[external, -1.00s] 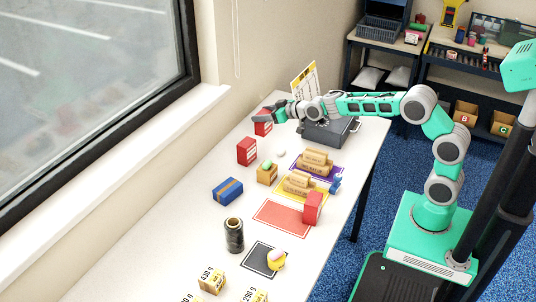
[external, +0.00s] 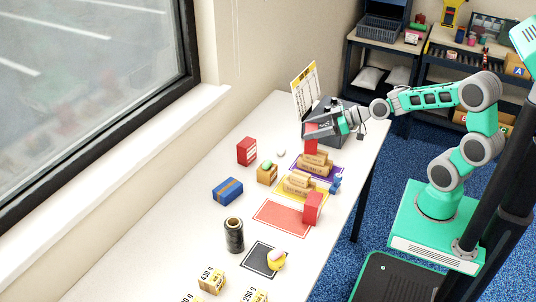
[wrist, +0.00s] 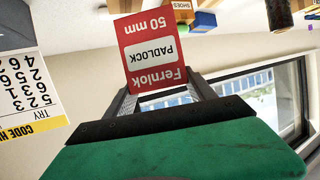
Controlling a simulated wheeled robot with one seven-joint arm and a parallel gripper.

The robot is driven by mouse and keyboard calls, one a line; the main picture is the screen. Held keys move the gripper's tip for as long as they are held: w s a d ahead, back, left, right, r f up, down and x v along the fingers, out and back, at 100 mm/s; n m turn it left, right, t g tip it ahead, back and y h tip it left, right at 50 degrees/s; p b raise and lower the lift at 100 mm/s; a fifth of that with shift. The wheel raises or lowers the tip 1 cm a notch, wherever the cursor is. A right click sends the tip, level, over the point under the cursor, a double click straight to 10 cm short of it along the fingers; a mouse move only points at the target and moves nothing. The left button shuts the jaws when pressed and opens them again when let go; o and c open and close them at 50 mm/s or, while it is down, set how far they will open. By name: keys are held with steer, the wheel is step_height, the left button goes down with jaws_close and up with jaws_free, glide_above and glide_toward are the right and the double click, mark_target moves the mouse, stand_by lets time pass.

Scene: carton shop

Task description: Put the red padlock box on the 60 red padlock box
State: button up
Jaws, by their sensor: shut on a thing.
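My gripper (external: 334,127) is shut on a red padlock box (external: 311,143) above the table's far part, close to the stack on the purple mat. The wrist view shows the held box (wrist: 153,58) between my fingers (wrist: 163,88), its label reading "Fernlok PADLOCK 50 mm" upside down. A second red box (external: 247,151) with white print stands on the table near the window side. A third red box (external: 312,208) stands at the right edge of the red mat (external: 278,218). I cannot read the size on either standing box.
Cardboard boxes (external: 315,160) are stacked on the purple mat, and more (external: 299,183) on the yellow mat. A grey case (external: 328,122) and a card with numbers (external: 304,88) stand behind. A blue box (external: 227,191) and dark jar (external: 234,235) stand left. The red mat is mostly clear.

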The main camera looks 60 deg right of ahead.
steer(key=s+a+r+n+g+y+p, duration=0.25)
steer(key=s+a+r, duration=0.2)
steer(key=s, duration=0.35)
steer(key=s+a+r+n+g+y+p, duration=0.2)
steer(key=s+a+r+n+p, duration=0.15)
steer(key=s+a, duration=0.3)
steer(key=s+a+r+n+g+y+p, duration=0.3)
steer(key=s+a+r+p, duration=0.1)
steer(key=s, duration=0.4)
steer(key=shift+h, duration=0.35)
steer(key=w+a+f+b, duration=0.2)
steer(key=w+f+b, duration=0.1)
steer(key=w+f, duration=0.1)
steer(key=w+a+f+b, duration=0.2)
steer(key=w+f+b, duration=0.1)
steer(key=w+f, duration=0.1)
steer(key=w+a+f+b, duration=0.3)
steer(key=f, duration=0.1)
steer(key=shift+w+f+b, duration=0.2)
steer(key=shift+w+b, duration=0.2)
steer(key=shift+f, duration=0.35)
steer(key=o, duration=1.6)
